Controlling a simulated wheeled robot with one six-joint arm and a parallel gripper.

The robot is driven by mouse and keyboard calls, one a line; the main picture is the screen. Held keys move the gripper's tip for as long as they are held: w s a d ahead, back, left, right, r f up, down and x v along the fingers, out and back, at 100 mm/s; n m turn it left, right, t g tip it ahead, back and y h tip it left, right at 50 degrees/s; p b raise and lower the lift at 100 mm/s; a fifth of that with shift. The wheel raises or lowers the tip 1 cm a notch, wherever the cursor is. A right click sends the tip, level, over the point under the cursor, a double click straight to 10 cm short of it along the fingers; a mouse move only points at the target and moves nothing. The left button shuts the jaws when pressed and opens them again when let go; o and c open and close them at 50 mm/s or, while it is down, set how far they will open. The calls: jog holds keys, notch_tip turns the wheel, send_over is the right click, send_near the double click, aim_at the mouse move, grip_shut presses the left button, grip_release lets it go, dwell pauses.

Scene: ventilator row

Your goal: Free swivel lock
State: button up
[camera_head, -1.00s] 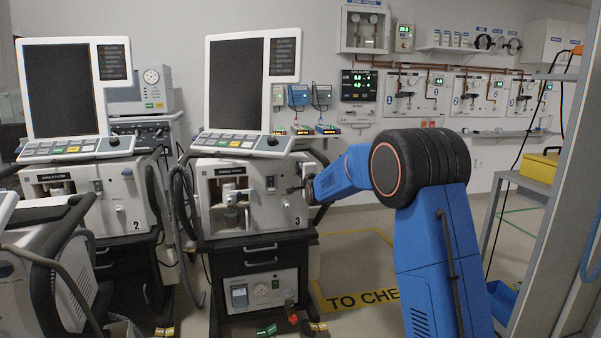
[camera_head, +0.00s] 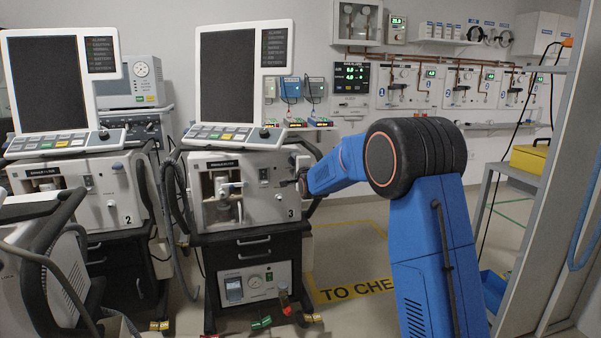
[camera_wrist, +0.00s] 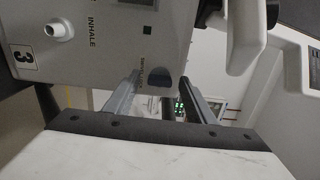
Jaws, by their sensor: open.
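Ventilator 3 (camera_head: 248,200) stands on a black cart in the middle of the head view. In the wrist view its light front panel (camera_wrist: 100,45) is seen turned sideways, with a small label that seems to read "swivel lock". A dark blue-grey rounded tab (camera_wrist: 160,82) sits beside that label at the panel's edge. My gripper (camera_wrist: 160,88) is open, its two fingers on either side of the tab's line. I cannot tell whether they touch it. In the head view my gripper (camera_head: 302,182) is at the right front edge of the ventilator, small and partly hidden by my blue wrist.
Ventilator 2 (camera_head: 82,195) stands to the left, with another machine (camera_head: 40,285) in the near left corner. A grey shelf frame (camera_head: 550,170) with a yellow box (camera_head: 528,158) stands at the right.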

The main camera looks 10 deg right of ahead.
jog(key=s+d, duration=0.1)
jog(key=s, duration=1.5)
jog(key=shift+s, duration=0.15)
jog(key=shift+d, duration=0.1)
jog(key=s+d+f+n+g, duration=0.2)
jog(key=s+f+n+g, duration=0.2)
jog(key=s, duration=1.4)
jog(key=s+d+f+n+g, duration=0.2)
jog(key=s+f+n+g, duration=0.2)
jog(key=s, duration=1.5)
jog(key=s+d+f+n+g+h, duration=0.1)
jog(key=s+f+n+g, duration=0.4)
jog(key=s, duration=1.4)
jog(key=d+n, duration=0.1)
jog(key=n, duration=0.3)
jog(key=shift+s+f, duration=0.15)
jog(key=shift+f, duration=0.1)
